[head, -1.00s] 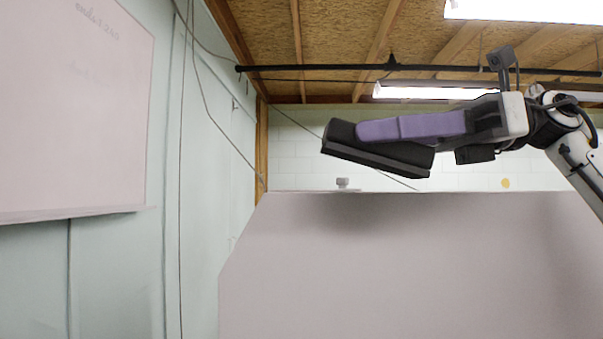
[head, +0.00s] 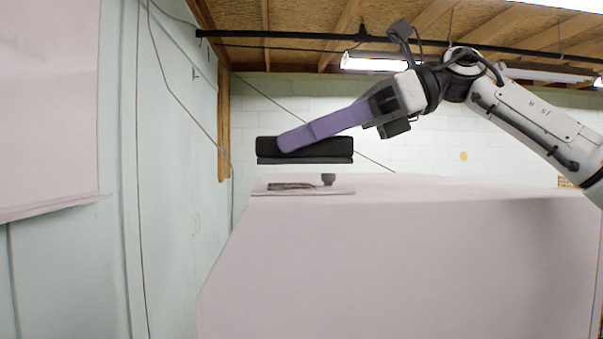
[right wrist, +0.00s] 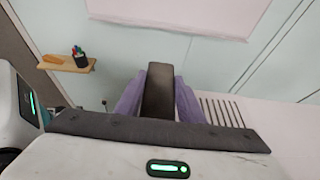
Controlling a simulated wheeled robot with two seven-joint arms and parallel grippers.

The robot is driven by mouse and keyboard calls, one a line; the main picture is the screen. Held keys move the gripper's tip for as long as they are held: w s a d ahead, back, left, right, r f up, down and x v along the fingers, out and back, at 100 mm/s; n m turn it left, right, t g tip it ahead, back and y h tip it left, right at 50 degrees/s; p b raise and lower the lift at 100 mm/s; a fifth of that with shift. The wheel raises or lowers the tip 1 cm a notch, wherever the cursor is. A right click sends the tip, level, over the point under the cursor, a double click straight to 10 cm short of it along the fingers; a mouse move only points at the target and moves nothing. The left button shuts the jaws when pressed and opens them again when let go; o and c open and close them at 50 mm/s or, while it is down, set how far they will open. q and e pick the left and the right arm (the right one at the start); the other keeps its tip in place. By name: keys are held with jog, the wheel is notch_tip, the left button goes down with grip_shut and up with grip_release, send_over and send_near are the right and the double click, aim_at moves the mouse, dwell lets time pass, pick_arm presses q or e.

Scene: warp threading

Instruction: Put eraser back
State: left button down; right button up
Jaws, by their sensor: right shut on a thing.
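The eraser (head: 330,155) is a dark, almost black block. My right gripper (head: 285,143), with purple fingers, is shut on it and holds it level in the air above the far left part of a pale box-like surface (head: 400,255). In the right wrist view the eraser (right wrist: 160,95) sits between the two purple fingers. A gap shows under it in the head view. My left gripper is not in view.
A thin pale board (head: 335,192) with a dark flat patch and a small grey knob (head: 328,179) lies below the eraser. A whiteboard (head: 45,100) hangs at left. The right wrist view shows a small wooden shelf (right wrist: 75,67) with a pen cup (right wrist: 80,58) and dark slats (right wrist: 222,112).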

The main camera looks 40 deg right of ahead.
aim_at(301, 199)
jog(key=shift+a+f, duration=0.1)
jog(key=shift+f, duration=2.1)
jog(key=shift+f, duration=0.1)
jog(key=o, duration=1.1)
jog(key=shift+c, duration=0.2)
jog(key=shift+r, duration=0.2)
jog(key=v, duration=1.2)
jog(key=shift+w, duration=0.1)
